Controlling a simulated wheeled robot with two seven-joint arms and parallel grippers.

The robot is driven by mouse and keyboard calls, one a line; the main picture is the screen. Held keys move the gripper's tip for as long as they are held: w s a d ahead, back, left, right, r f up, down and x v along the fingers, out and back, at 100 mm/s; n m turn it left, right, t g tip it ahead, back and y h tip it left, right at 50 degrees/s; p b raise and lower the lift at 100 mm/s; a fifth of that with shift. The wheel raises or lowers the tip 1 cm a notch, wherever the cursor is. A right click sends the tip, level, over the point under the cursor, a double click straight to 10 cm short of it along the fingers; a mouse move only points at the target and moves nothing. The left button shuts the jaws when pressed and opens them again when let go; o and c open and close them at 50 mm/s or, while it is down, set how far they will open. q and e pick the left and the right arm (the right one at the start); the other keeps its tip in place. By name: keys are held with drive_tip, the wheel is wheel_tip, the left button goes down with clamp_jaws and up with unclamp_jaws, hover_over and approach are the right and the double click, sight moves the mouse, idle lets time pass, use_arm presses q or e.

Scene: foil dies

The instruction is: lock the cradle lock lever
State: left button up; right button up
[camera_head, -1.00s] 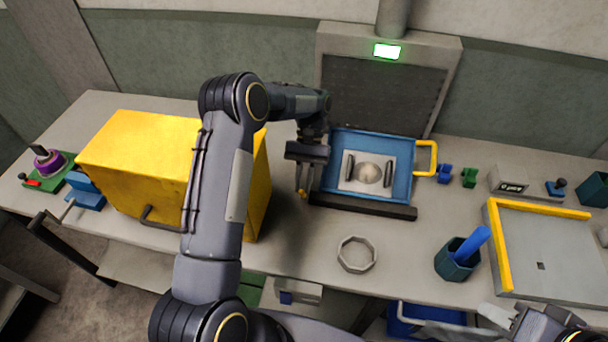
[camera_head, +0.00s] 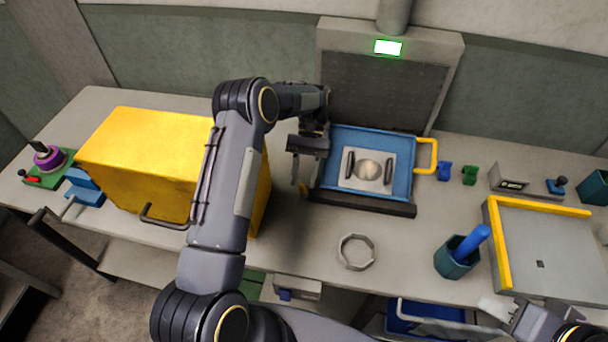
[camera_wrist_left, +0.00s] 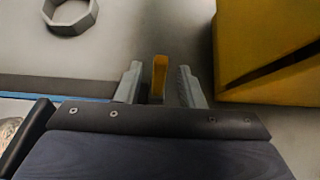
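A blue tray-like cradle (camera_head: 412,165) with a yellow handle (camera_head: 433,157) sits under the grey press plate and holds a light plate with a round disc and two dark bars. A small yellow lever (camera_head: 303,190) stands by the cradle's left side; it also shows in the left wrist view (camera_wrist_left: 159,78). My left gripper (camera_head: 299,178) is over it. In the left wrist view its two grey fingers (camera_wrist_left: 160,86) are apart, with the lever between them and gaps on both sides. My right gripper (camera_head: 507,312) is partly in view at the bottom right; its finger opening is unclear.
A large yellow box (camera_head: 140,150) stands left of my left gripper. A metal ring (camera_head: 356,252) lies in front of the cradle. A dark cup (camera_head: 456,262) and a yellow-edged grey tray (camera_head: 550,255) are to the right. The press display (camera_head: 388,47) glows green.

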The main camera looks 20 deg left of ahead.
use_arm(q)
drive_tip(key=shift+r, duration=0.15)
drive_tip(key=shift+r, duration=0.35)
drive_tip(key=s+d+r+b, duration=0.5)
drive_tip(key=s+d+r, duration=0.1)
drive_tip(key=s+r, duration=0.6)
drive_tip(key=shift+s, duration=0.4)
drive_tip(key=s+a+t+h, duration=0.1)
drive_tip(key=s+a+t, duration=0.3)
drive_tip(key=s+t, duration=0.7)
drive_tip(key=t, duration=0.4)
drive_tip(key=shift+s+m+h, duration=0.3)
drive_tip(key=shift+m+h, duration=0.1)
